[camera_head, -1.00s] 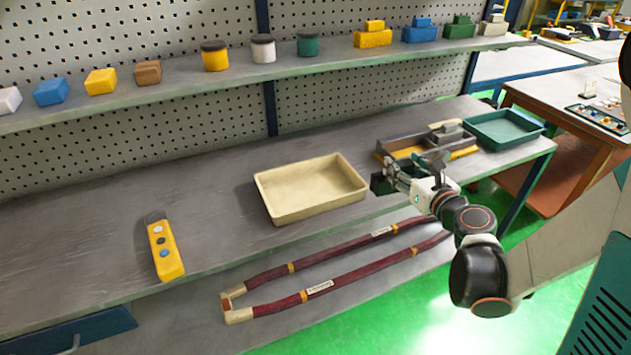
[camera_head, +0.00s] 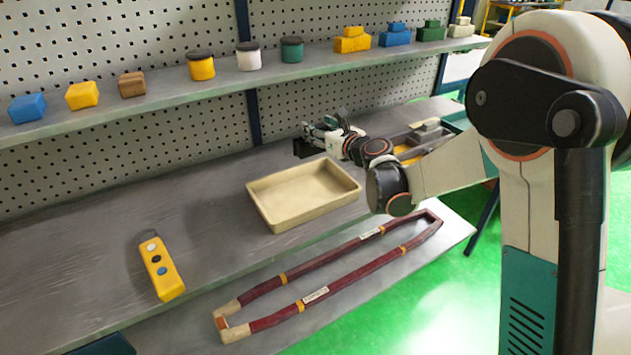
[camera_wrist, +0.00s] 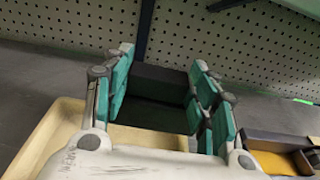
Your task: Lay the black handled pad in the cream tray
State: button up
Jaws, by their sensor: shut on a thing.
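The cream tray (camera_head: 303,194) lies empty on the workbench in the head view. Part of it also shows at the lower left of the wrist view (camera_wrist: 52,133), behind my gripper. A dark bit of the pad (camera_head: 303,148) shows at the fingertips in the head view. The pad appears raised above the bench.
A yellow control box (camera_head: 161,268) lies left of the tray. A dark red coil loop (camera_head: 340,262) lies in front. A divided tray with yellow inside (camera_wrist: 280,158) stands to the right. The shelf (camera_head: 225,83) with blocks and pots runs above.

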notch_tip(320, 180, down, 16)
jog(key=b, duration=0.5)
jog(key=shift+r, duration=0.2)
jog(key=shift+f, duration=0.1)
jog(key=o, duration=1.4)
jog(key=shift+r, duration=0.2)
jog(key=p+v, duration=0.2)
jog(key=v, duration=1)
jog(key=shift+p, duration=0.4)
